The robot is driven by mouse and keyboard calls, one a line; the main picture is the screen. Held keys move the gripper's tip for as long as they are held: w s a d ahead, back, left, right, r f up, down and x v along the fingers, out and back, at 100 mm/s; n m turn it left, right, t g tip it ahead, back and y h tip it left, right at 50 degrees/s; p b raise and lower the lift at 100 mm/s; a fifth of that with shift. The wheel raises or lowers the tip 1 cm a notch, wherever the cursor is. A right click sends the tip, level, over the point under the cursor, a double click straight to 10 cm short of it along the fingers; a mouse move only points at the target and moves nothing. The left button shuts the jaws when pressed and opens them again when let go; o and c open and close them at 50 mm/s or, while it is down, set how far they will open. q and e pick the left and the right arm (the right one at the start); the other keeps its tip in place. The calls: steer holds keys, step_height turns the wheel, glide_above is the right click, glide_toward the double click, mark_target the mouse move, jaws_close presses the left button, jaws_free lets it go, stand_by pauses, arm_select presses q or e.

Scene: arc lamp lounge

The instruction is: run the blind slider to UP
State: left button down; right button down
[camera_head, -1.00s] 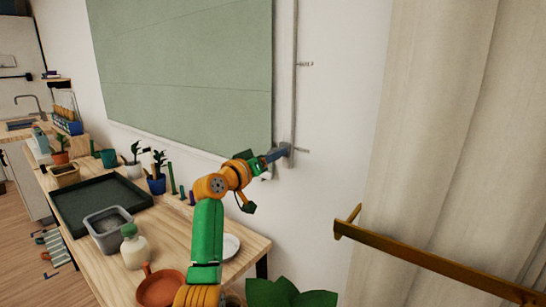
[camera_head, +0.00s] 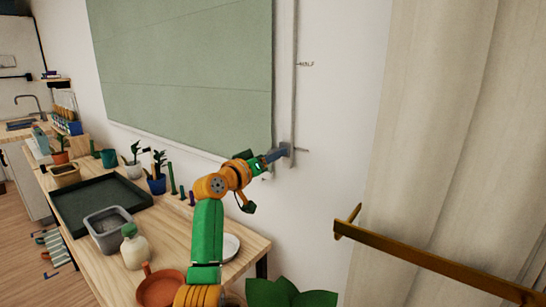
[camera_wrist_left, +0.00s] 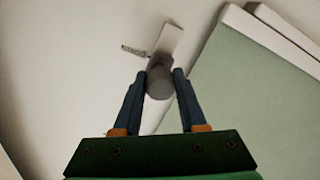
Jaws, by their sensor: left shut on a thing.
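The blind slider (camera_head: 285,150) is a grey block low on a pale vertical track (camera_head: 294,75) on the wall, right of the green blind (camera_head: 185,70). It sits near the lower mark, whose label is too small to read; a mark higher up reads HALF. My left gripper (camera_head: 275,155) is at the slider. In the left wrist view my left gripper (camera_wrist_left: 160,82) is shut on the slider's grey round knob (camera_wrist_left: 159,80), with one blue finger on each side. The track's upper end is out of view. My right gripper is not in view.
Below the blind, a wooden table (camera_head: 215,275) carries a dark tray (camera_head: 75,205), a grey bin, a bottle, an orange dish and several potted plants. A brass rail (camera_head: 430,262) and a beige curtain (camera_head: 440,130) are at the right. The wall around the track is clear.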

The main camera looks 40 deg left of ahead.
arm_select(q)
step_height(320, 180, up, 24)
steer(key=p, duration=1.9)
step_height(320, 180, up, 15)
steer(key=p, duration=0.2)
glide_above(273, 149)
steer(key=shift+s+d+r, duration=0.1)
steer(key=shift+s+r, duration=0.05)
steer(key=shift+r, duration=0.8)
steer(key=shift+c, duration=2.3)
jaws_free()
steer(key=shift+f, duration=0.1)
